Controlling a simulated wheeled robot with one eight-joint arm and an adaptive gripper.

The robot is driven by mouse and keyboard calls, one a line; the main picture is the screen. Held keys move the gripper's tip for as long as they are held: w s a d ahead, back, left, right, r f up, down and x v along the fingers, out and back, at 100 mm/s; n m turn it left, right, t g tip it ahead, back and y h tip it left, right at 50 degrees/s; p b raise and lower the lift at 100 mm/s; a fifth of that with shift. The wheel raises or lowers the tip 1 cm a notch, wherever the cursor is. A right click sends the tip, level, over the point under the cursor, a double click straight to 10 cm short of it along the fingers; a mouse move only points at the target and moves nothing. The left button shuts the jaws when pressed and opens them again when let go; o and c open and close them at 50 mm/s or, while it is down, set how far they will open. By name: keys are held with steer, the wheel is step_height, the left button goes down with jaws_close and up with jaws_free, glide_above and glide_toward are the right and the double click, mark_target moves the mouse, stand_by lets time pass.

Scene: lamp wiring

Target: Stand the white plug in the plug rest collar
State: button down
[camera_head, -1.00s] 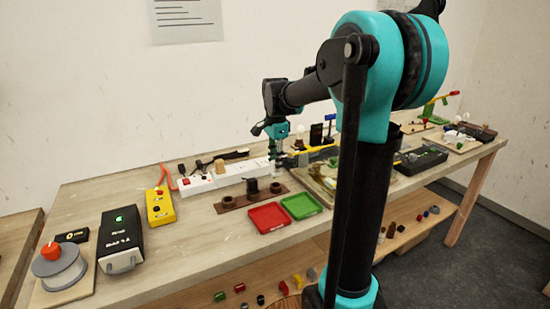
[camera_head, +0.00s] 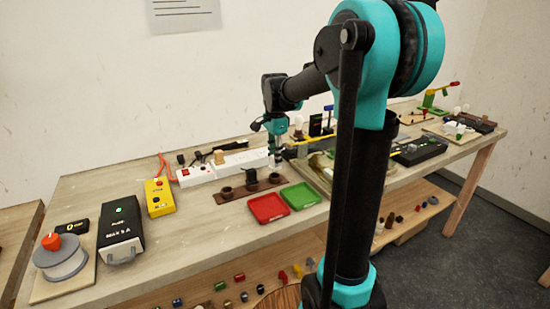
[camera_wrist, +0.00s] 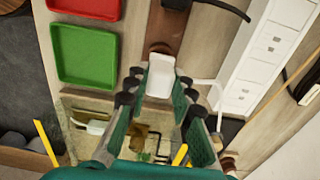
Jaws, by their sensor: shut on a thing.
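The white plug (camera_wrist: 160,76) is between the fingers of my gripper (camera_wrist: 158,84) in the wrist view, with its pale body showing. A white cord runs off to the right of the fingers. The plug rest is a brown board (camera_head: 238,193) with several dark round collars, the left one (camera_head: 225,193) clear of my arm. In the head view my gripper (camera_head: 277,160) is above the right end of this board. The board also shows in the wrist view (camera_wrist: 165,35), just beyond the plug. I cannot tell whether the plug touches a collar.
A red tray (camera_head: 268,207) and a green tray (camera_head: 300,196) lie in front of the board. A white power strip (camera_head: 240,163) lies behind it. A yellow box (camera_head: 159,195) and a black power unit (camera_head: 120,228) stand left.

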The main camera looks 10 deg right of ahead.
steer(key=shift+f, duration=0.15)
steer(key=shift+f, duration=0.45)
steer(key=shift+f, duration=0.9)
stand_by(1.4)
steer(key=c, duration=1.2)
jaws_free()
